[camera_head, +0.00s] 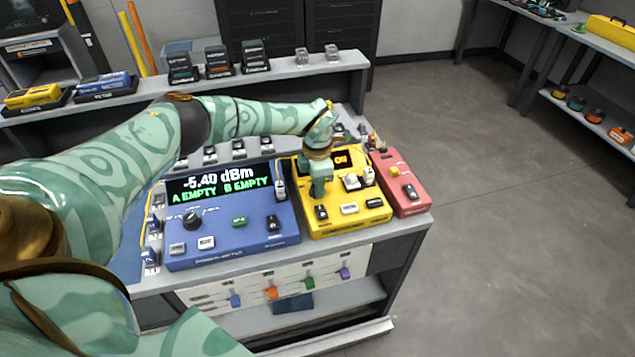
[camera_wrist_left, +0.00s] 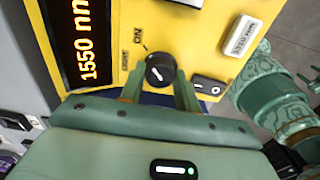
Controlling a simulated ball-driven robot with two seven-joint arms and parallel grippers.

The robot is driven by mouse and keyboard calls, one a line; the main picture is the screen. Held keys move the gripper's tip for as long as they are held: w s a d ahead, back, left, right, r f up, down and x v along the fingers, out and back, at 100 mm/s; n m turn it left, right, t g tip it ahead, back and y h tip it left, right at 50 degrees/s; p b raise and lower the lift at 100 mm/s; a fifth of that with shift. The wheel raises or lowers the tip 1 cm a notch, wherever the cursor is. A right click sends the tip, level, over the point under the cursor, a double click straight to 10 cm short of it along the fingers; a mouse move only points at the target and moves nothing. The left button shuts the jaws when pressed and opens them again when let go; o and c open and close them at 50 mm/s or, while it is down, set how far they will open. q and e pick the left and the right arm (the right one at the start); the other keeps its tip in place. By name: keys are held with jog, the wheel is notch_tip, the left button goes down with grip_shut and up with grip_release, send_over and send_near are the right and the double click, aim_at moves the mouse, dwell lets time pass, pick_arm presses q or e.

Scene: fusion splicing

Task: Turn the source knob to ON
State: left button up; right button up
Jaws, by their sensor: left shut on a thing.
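The yellow source box (camera_head: 345,222) stands on the bench between a blue meter and a red box. Its black round source knob (camera_wrist_left: 160,70) shows in the left wrist view with a white pointer mark, below the printed word ON. My left gripper (camera_wrist_left: 160,88) has one finger on each side of the knob and is shut on it. In the head view the left gripper (camera_head: 320,188) points down onto the left part of the box and hides the knob. The box's display (camera_wrist_left: 82,40) reads 1550 nm; in the head view orange letters ON show beside my wrist.
The blue meter (camera_head: 225,240) at left reads -5.40 dBm, A EMPTY, B EMPTY. The red box (camera_head: 405,195) is close on the right. White and black rocker switches sit near the knob. A raised shelf (camera_head: 310,70) runs behind. The floor at right is clear.

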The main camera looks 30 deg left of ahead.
pick_arm(q)
jog(key=shift+r, duration=0.1)
jog(key=o, duration=1)
notch_tip(320, 180, up, 16)
jog(key=p, duration=0.3)
jog(key=shift+r+p, duration=0.15)
jog(key=shift+p, duration=0.2)
